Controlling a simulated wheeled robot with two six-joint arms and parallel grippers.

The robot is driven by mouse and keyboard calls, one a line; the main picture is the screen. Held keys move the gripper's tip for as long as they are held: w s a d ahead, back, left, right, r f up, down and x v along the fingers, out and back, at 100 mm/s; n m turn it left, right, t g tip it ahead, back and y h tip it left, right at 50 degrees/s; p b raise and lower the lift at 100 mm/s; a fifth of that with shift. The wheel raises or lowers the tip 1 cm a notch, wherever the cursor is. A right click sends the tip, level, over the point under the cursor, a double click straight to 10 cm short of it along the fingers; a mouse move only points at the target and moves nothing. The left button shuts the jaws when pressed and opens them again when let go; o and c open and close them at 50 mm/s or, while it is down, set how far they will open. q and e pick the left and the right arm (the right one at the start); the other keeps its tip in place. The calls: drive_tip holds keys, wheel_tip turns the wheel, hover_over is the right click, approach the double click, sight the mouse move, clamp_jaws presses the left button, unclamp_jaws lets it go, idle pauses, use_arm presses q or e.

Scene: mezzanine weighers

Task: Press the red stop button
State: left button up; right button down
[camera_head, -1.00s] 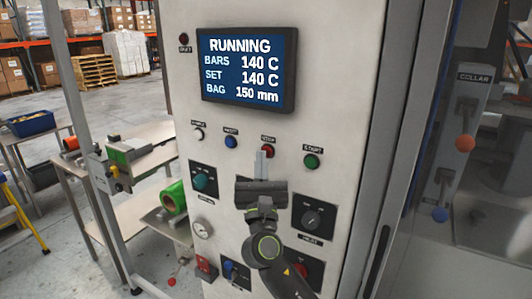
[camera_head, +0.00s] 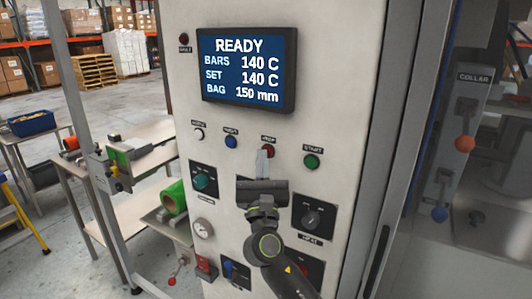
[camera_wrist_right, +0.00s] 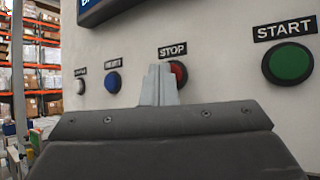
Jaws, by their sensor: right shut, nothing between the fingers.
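The red stop button (camera_head: 268,153) sits on the white control panel, under a small label, between the blue button and the green start button. It also shows in the right wrist view (camera_wrist_right: 181,73), under the STOP label, partly hidden by my fingers. My right gripper (camera_head: 262,156) is shut and empty, its fingertips at the button's lower left. In the right wrist view the shut fingers (camera_wrist_right: 158,80) overlap the button's left side; I cannot tell whether they touch it. The screen (camera_head: 247,69) reads READY, BARS 140 C, SET 140 C, BAG 150 mm. My left gripper is not in view.
The green start button (camera_head: 312,161) is to the right, the blue button (camera_head: 231,142) and a white button (camera_head: 199,134) to the left. A grey frame post stands right of the panel.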

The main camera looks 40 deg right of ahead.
drive_tip(key=shift+s+a, duration=0.3)
drive_tip(key=shift+a, duration=0.4)
drive_tip(key=a, duration=0.1)
drive_tip(key=s+a, duration=0.1)
drive_tip(key=a, duration=0.1)
drive_tip(key=s+a, duration=0.1)
drive_tip(key=shift+a, duration=0.3)
drive_tip(key=shift+d+f, duration=0.1)
drive_tip(key=shift+f, duration=0.05)
idle(0.5)
